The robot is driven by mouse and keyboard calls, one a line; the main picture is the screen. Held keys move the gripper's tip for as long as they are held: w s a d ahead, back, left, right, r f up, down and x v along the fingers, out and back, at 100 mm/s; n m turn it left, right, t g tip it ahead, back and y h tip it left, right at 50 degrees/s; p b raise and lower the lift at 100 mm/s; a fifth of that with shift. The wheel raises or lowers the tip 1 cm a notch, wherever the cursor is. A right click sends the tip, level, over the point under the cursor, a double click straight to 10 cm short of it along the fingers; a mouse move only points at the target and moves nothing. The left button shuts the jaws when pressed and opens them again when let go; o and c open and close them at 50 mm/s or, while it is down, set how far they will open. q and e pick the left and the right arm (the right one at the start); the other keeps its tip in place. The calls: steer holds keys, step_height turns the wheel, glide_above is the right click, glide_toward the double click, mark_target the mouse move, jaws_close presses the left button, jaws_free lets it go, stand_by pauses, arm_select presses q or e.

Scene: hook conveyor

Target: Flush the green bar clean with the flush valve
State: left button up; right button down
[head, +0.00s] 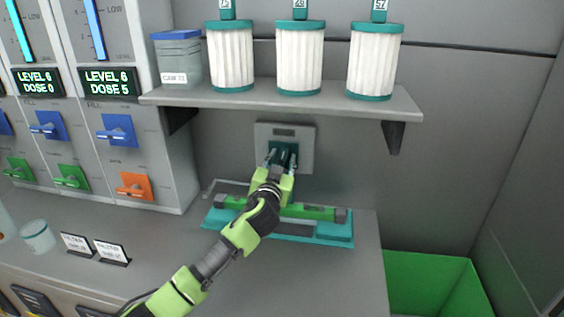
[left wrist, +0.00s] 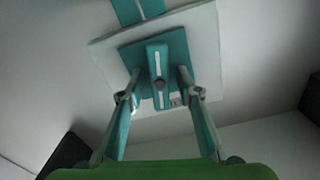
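The flush valve is a grey wall plate (head: 306,150) with a teal lever below the shelf. In the left wrist view its teal lever (left wrist: 158,75) stands upright with a pale stripe. My left gripper (head: 282,157) is at the valve. In the left wrist view the gripper's two fingers (left wrist: 158,88) are spread on either side of the lever, with a visible gap on each side. The green bar (head: 305,211) lies in a teal holder (head: 335,232) on the counter below; my gripper and forearm hide part of it. My right gripper is not in view.
A shelf (head: 240,98) above holds white pleated filters (head: 299,57) and a lidded container (head: 178,60). Dosing panels with coloured levers (head: 118,130) stand left. A cup (head: 38,238) and small label cards (head: 112,252) sit on the counter. A green bin (head: 425,280) is at right.

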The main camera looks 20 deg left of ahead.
arm_select(q)
steer(key=shift+w, duration=0.1)
steer(key=shift+c, duration=0.4)
jaws_close()
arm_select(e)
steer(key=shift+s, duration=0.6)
